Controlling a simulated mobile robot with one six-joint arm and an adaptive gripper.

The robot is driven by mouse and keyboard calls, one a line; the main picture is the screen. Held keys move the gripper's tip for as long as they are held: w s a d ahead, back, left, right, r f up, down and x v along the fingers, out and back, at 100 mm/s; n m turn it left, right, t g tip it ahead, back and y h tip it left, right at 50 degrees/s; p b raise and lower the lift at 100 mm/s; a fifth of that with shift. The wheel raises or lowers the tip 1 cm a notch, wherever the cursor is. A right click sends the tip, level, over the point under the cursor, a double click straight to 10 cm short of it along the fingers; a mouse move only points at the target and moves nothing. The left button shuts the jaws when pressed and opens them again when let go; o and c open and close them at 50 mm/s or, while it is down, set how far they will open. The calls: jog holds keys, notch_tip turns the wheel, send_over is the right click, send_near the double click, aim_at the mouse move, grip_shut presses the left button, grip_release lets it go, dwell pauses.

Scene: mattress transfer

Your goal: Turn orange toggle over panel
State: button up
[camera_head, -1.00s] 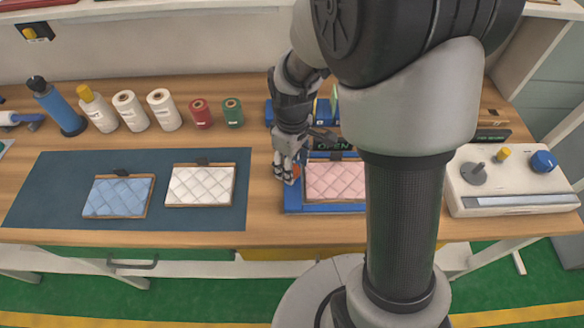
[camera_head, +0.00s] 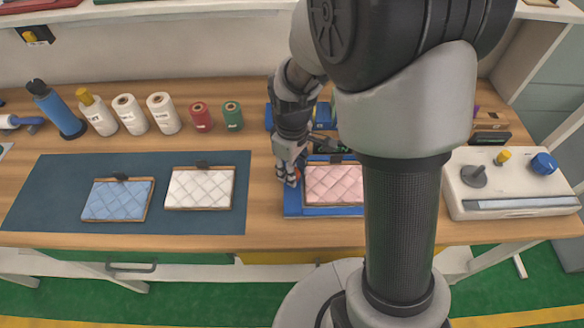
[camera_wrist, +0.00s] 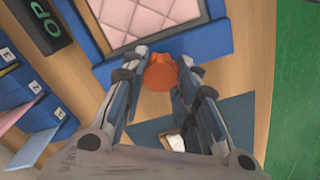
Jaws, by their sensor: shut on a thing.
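The orange toggle (camera_wrist: 160,72) sits between my fingertips in the wrist view, at the edge of a blue fixture (camera_wrist: 187,48). My gripper (camera_wrist: 160,75) is shut on it from both sides. In the head view my gripper (camera_head: 288,177) is at the left side of the blue fixture (camera_head: 322,211), and it mostly hides the toggle. A pink quilted panel (camera_head: 333,184) lies flat in the fixture, its right end hidden by my arm. The panel also shows at the top of the wrist view (camera_wrist: 140,15).
Blue and white quilted panels (camera_head: 118,200) (camera_head: 200,188) lie on a dark mat (camera_head: 60,170) to the left. Spools stand behind. A white control box (camera_head: 510,205) is at right.

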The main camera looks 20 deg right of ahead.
jog(key=shift+c, duration=0.6)
jog(key=shift+m, duration=0.3)
jog(key=m+p, duration=0.1)
jog(key=m, duration=0.2)
jog(key=shift+m+p, duration=0.3)
jog(key=shift+p, duration=0.05)
jog(key=m+p, duration=0.1)
jog(key=m, duration=0.3)
jog(key=shift+m, duration=0.3)
jog(key=m+p, duration=0.1)
jog(key=m, duration=0.3)
jog(key=m+p, duration=0.1)
jog(key=m, duration=0.4)
jog(key=shift+d, duration=0.1)
jog(key=o, duration=1.1)
jog(key=shift+c, duration=0.2)
